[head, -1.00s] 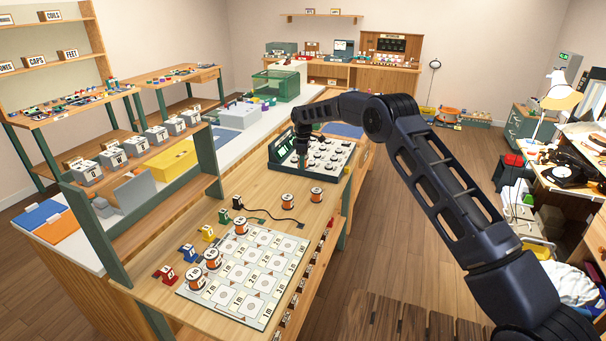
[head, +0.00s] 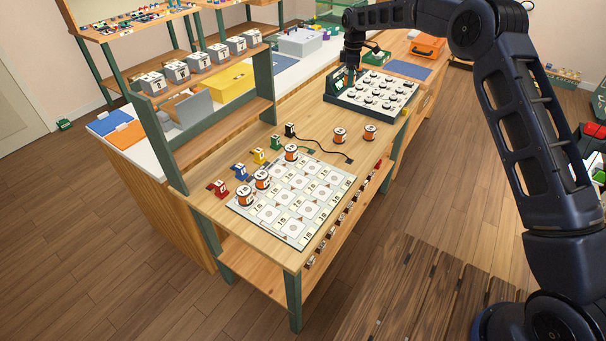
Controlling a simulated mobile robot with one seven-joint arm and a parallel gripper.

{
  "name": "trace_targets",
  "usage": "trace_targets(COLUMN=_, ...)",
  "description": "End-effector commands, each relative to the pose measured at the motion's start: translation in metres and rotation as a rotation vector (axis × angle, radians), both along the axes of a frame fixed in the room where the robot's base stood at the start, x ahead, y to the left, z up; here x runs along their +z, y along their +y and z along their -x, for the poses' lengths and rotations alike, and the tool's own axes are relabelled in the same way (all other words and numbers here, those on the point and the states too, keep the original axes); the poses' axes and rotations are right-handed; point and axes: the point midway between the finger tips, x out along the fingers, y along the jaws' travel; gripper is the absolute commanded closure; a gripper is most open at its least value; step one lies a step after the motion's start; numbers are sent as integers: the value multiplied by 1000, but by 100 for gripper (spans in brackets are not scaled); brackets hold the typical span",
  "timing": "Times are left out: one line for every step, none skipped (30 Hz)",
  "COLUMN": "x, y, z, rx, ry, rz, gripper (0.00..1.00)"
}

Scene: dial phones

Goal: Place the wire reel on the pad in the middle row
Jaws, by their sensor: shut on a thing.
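The pad sheet (head: 318,229), a pale board with rows of numbered square pads, lies on the wooden bench. Wire reels with orange windings and white tops stand at its left side: a far one (head: 291,153), a middle one (head: 261,180) and a near one (head: 246,196). Two more reels stand on bare wood beyond the board, a left one (head: 340,135) and a right one (head: 370,132). My gripper (head: 351,76) points down at the left end of the dial panel (head: 372,105), away from the reels. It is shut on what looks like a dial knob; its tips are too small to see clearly.
Red (head: 217,188), blue (head: 240,172), yellow (head: 259,156), green (head: 276,142) and black (head: 290,129) blocks line the board's left side. A dark cord (head: 325,146) runs from the black one. A shelf with grey boxes (head: 196,62) stands left. Bare wood surrounds the two far reels.

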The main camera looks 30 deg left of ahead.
Motion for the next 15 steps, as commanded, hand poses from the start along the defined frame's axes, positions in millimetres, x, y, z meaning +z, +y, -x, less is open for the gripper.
trace_targets(x=3, y=6, z=25, rx=71, ry=1, rz=-1, gripper=78)
trace_targets(x=3, y=8, z=38, rx=113, ry=3, rz=-1, gripper=78)
trace_targets(x=5, y=11, z=55, rx=169, ry=4, rz=-3, gripper=78)
trace_targets(x=5, y=13, z=69, rx=211, ry=6, rz=-3, gripper=78)
trace_targets(x=5, y=15, z=82, rx=253, ry=5, rz=-3, gripper=78)
trace_targets(x=6, y=16, z=99, rx=309, ry=5, rz=-5, gripper=78)
trace_targets(x=6, y=17, z=112, rx=352, ry=5, rz=-5, gripper=78)
trace_targets(x=7, y=18, z=126, rx=395, ry=5, rz=-5, gripper=78)
trace_targets(x=7, y=18, z=143, rx=450, ry=5, rz=-6, gripper=78)
trace_targets(x=8, y=18, z=156, rx=492, ry=5, rz=-6, gripper=78)
trace_targets(x=8, y=18, z=170, rx=534, ry=5, rz=-7, gripper=78)
trace_targets(x=8, y=18, z=188, rx=591, ry=4, rz=-9, gripper=78)
trace_targets(x=9, y=17, z=201, rx=632, ry=4, rz=-8, gripper=78)
trace_targets(x=8, y=15, z=213, rx=673, ry=4, rz=-7, gripper=78)
trace_targets(x=9, y=14, z=231, rx=730, ry=3, rz=-8, gripper=78)
